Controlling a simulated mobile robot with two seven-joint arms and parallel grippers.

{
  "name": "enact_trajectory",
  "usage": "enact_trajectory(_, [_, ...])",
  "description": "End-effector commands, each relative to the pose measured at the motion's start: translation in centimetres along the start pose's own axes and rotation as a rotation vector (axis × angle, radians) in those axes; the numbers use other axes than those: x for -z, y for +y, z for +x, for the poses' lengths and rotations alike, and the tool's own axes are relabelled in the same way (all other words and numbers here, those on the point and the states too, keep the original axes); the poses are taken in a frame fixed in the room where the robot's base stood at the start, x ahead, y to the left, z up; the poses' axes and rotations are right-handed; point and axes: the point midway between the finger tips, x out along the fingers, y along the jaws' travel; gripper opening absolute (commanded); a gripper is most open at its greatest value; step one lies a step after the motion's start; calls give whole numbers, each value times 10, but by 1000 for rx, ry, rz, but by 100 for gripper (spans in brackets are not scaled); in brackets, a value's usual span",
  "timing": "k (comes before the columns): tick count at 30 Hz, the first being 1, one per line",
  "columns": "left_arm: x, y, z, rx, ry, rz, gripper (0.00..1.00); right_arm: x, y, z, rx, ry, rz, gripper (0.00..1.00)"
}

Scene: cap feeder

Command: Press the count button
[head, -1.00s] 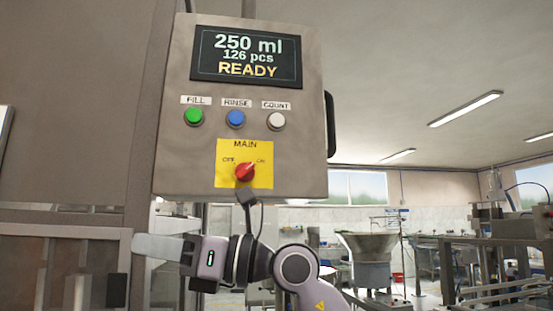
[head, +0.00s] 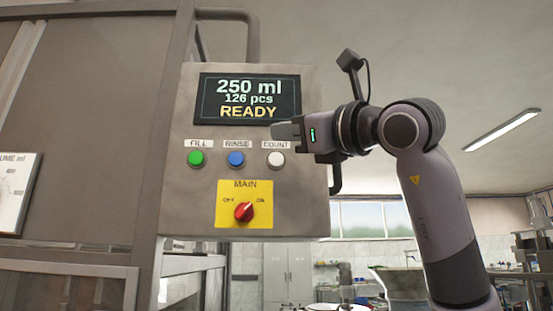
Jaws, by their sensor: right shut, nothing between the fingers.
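The white count button (head: 276,159) sits on the right of a row of buttons on a grey control box, under its COUNT label (head: 276,144). My right gripper (head: 276,130) is shut and empty. In the picture its fingertips lie just above the COUNT label, over the lower right corner of the display (head: 247,99). I cannot tell whether they touch the panel. The display reads 250 ml, 126 pcs, READY. My left gripper is not in view.
The green fill button (head: 196,158) and blue rinse button (head: 236,158) are to the left. A red main switch (head: 243,211) on a yellow plate (head: 262,217) is below. A dark handle (head: 335,180) is on the box's right side.

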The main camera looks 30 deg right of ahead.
Motion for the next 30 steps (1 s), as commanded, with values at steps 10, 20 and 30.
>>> enact_trajectory(10, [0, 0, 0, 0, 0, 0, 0, 0, 0, 1, 0, 0, 0, 0])
enact_trajectory(20, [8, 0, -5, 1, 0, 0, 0, 16, -17, 23, -2, 3, 4, 0])
enact_trajectory(30, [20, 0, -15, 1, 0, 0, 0, 37, -40, 54, -1, 2, 2, 0])
